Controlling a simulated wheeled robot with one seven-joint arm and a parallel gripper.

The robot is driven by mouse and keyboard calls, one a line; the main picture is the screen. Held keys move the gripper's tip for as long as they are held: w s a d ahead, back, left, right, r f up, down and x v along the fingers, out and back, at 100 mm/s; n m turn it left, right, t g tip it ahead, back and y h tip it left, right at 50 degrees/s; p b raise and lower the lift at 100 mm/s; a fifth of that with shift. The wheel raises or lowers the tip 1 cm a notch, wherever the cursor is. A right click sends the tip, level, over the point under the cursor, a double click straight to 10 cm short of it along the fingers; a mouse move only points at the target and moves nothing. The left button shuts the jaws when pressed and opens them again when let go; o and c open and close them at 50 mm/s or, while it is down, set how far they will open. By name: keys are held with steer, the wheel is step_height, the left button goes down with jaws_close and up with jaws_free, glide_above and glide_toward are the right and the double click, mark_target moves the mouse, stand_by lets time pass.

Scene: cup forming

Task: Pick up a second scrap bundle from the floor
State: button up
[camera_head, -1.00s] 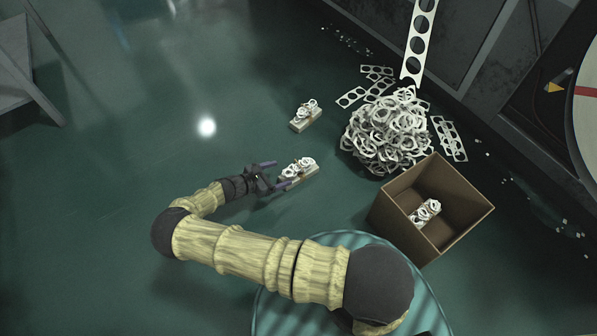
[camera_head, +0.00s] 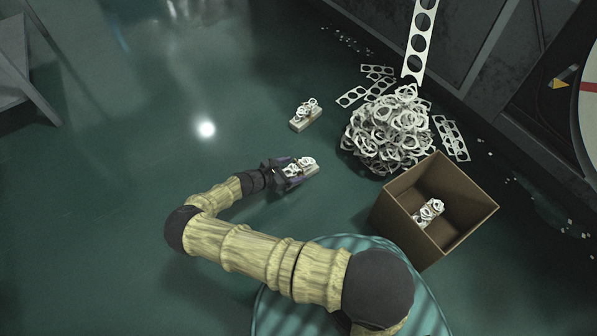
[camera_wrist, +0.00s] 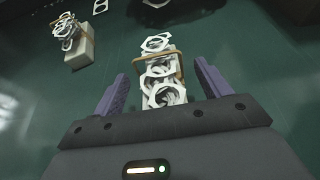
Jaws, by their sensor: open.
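A scrap bundle (camera_head: 307,165) of white ring-shaped pieces on a pale block lies on the floor, left of the scrap pile. In the wrist view this bundle (camera_wrist: 160,70) has a tan band around it and sits between the two purple fingers. My gripper (camera_head: 290,171) is open around the near end of the bundle, with a gap visible on each side. It also shows in the wrist view (camera_wrist: 160,88). Another bundle (camera_head: 305,115) lies farther back on the floor and shows at upper left in the wrist view (camera_wrist: 78,45). A bundle (camera_head: 429,212) lies inside the cardboard box (camera_head: 405,222).
A large heap of white scrap (camera_head: 387,135) stands behind the box. Loose perforated strips (camera_head: 452,138) lie around it, and a long strip (camera_head: 420,40) hangs above. A machine wall is at right. Green floor (camera_head: 110,190) at left is clear.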

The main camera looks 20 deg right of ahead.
stand_by(0.4)
steer(key=c, duration=1.2)
steer(key=shift+o, duration=0.2)
steer(key=shift+r+p, duration=0.8)
step_height(320, 180, up, 2)
steer(key=shift+a+r+p, duration=0.15)
steer(key=shift+r+p, duration=0.1)
steer(key=shift+p, duration=1)
steer(key=s+a+b, duration=0.1)
steer(key=s+a, duration=0.2)
steer(key=a, duration=0.5)
steer(key=s+a+b, duration=0.2)
steer(key=s+a, duration=0.1)
steer(key=a, duration=0.5)
steer(key=shift+a+f, duration=0.25)
steer(key=shift+a, duration=0.15)
